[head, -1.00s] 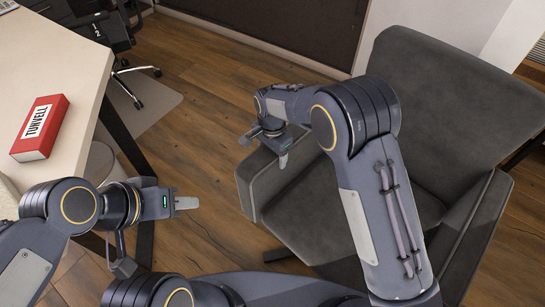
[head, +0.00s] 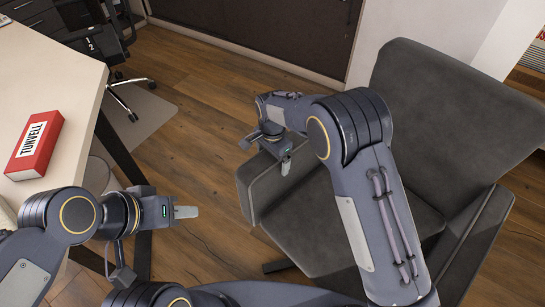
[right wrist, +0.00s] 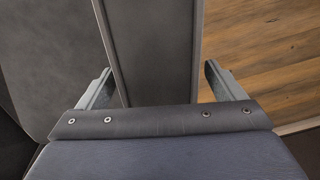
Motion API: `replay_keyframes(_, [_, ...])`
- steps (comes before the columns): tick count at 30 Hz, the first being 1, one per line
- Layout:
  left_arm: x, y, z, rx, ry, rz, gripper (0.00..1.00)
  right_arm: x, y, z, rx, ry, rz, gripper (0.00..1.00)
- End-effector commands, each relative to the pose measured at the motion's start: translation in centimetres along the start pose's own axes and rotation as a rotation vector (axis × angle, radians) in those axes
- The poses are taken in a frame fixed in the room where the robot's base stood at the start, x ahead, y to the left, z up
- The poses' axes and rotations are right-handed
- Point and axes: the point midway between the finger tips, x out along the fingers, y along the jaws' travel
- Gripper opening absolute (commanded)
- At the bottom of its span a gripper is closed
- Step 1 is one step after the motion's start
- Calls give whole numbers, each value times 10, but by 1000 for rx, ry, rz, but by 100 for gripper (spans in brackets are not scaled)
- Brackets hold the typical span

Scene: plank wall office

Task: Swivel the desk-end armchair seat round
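The grey armchair (head: 455,115) stands at the right in the head view, its seat (head: 310,225) partly hidden behind my right arm. Its left armrest (head: 255,190) is near my right gripper (head: 286,164). In the right wrist view, the armrest (right wrist: 155,50) runs between the two spread fingers of my right gripper (right wrist: 160,88). I cannot tell whether either finger touches it. My left gripper (head: 185,212) hangs over the floor beside the desk, apart from the armchair. Its fingers are seen from the side, with nothing visible in them.
The pale desk (head: 50,70) is at the left with a red box (head: 35,143) marked TUNVELL on it. A wheeled office chair (head: 122,95) stands behind it. Bare wood floor (head: 200,120) lies between desk and armchair. A dark panel (head: 270,30) stands at the back.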

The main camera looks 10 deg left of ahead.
Motion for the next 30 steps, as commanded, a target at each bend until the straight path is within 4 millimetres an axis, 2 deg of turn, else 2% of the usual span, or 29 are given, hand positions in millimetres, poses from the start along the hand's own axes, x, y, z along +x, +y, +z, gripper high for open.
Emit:
replay_keyframes(8, [-1,0,0,0,0,0,36,-4,0,0,1,-1,1,89])
replay_keyframes(18, [-9,4,-4,0,0,0,36,-59,-1,0,0,1,-2,89])
replay_keyframes(21, [-10,4,-5,0,0,0,36,-70,0,0,0,1,0,89])
replay_keyframes(30, [-10,5,-5,0,0,0,36,-78,0,0,0,0,2,89])
